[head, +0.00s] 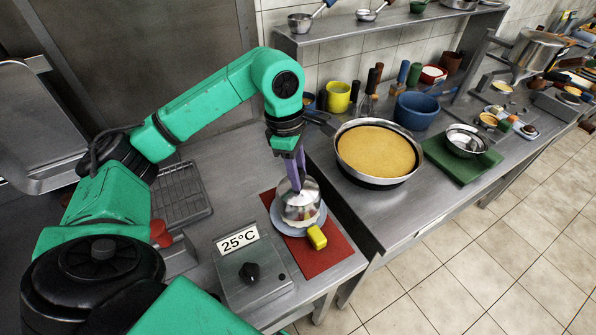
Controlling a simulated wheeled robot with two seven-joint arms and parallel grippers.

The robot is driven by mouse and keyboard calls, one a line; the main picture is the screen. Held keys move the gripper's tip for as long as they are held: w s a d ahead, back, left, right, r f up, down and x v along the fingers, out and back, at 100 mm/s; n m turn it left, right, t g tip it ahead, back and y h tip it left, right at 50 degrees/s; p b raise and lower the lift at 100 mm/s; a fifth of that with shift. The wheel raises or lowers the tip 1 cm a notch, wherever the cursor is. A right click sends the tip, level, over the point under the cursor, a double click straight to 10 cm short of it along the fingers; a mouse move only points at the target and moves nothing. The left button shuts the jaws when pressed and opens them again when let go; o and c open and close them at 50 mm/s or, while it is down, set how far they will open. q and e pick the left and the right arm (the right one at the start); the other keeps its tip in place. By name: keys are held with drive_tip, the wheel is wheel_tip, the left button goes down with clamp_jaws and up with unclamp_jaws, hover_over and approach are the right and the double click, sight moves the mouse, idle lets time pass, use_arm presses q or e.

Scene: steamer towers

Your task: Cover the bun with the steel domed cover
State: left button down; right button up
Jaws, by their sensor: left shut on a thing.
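The steel domed cover (301,205) is a shiny dome at the middle of the head view, over a pale blue plate (278,221). My left gripper (299,187) comes down from above with its purple fingers shut on the top of the cover. The cover looks upright. A thin whitish edge shows under its front rim; I cannot tell whether this is the bun. The rest of the bun is hidden. I cannot tell whether the cover rests on the plate or hangs just above it. My right gripper is not in view.
The plate stands on a red mat (322,262), with a yellow block (317,237) at its front edge. A grey box labelled 25°C (251,268) is front left, a wire rack (181,195) left. A wide pan (375,152) is on the right counter, beyond a gap.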

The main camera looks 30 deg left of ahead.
use_arm(q)
drive_tip(key=c, duration=0.5)
unclamp_jaws()
drive_tip(key=r, duration=0.4)
drive_tip(key=a+r, duration=0.1)
drive_tip(key=r, duration=0.2)
wheel_tip(320, 180, up, 7)
drive_tip(key=p, duration=0.3)
hover_over(289, 182)
drive_tip(key=shift+s+r, duration=0.1)
drive_tip(key=shift+r, duration=0.1)
